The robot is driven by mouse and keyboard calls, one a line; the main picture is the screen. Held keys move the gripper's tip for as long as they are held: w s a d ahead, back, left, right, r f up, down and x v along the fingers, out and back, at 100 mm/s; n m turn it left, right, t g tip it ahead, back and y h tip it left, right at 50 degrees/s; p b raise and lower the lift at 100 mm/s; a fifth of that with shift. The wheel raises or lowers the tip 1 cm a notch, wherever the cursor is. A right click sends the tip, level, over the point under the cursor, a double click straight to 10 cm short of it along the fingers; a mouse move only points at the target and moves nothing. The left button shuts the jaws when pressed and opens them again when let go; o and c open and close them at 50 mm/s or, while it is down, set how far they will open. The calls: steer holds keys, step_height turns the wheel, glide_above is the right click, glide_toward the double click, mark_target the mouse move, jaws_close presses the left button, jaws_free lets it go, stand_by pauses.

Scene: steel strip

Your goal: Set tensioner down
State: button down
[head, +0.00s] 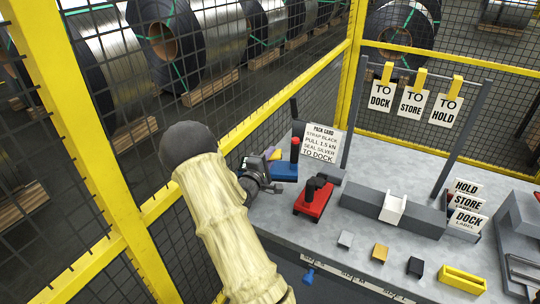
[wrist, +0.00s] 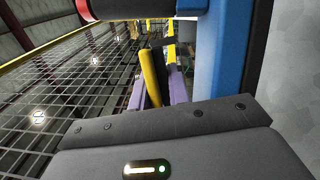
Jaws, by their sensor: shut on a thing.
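The tensioner, a blue tool (head: 286,172) with a red-topped upright, is in my gripper (head: 271,160) at the bench's left end in the head view. My gripper is shut on it from the left, and the fingers partly hide it. I cannot tell whether its base touches the bench top. In the wrist view, the tensioner's blue body (wrist: 207,60) fills the upper right, close to the purple fingers of my gripper (wrist: 162,88). Its red end shows at the top left there.
A red tool (head: 314,203) with a black handle stands on the grey bench (head: 285,228) just right of the tensioner. A pack card (head: 321,143) stands behind. A grey block with a white piece (head: 393,208) lies further right. Yellow mesh fencing (head: 110,175) runs along the left.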

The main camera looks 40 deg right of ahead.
steer(key=shift+f+b, duration=1.1)
steer(key=shift+f, duration=0.85)
steer(key=shift+w+f+b, duration=0.15)
steer(key=shift+f+b, duration=0.2)
steer(key=shift+f, duration=0.35)
steer(key=shift+s+d+f, duration=0.1)
steer(key=shift+s+d, duration=0.05)
steer(key=shift+s, duration=0.1)
steer(key=shift+w, duration=0.15)
steer(key=shift+f, duration=0.25)
